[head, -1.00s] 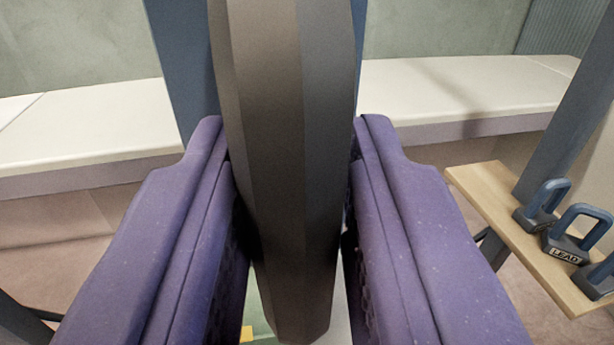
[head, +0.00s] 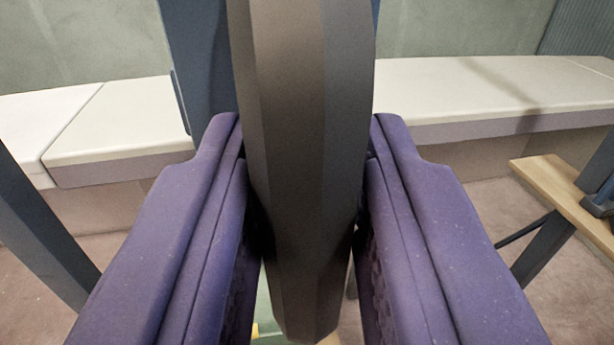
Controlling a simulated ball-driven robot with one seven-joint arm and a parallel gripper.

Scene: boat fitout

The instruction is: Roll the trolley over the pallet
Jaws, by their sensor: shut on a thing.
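My gripper (head: 308,135) has two purple padded jaws, one on each side of a long dark grey faceted bar (head: 305,200). The jaws are shut on this bar, which stands upright in the middle of the view and runs out of the top. The bar hides much of what lies straight ahead. I cannot tell from this view whether it is part of the trolley. No pallet can be made out. A small patch of green and yellow (head: 262,325) shows low between the jaws, too little to identify.
A bench with pale cushions (head: 480,90) runs along the green wall behind. A blue-grey post (head: 200,60) rises behind the bar, another leans at the left edge (head: 40,220). A wooden shelf (head: 550,185) with a dark blue weight (head: 600,200) is at the right. Brownish floor shows between.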

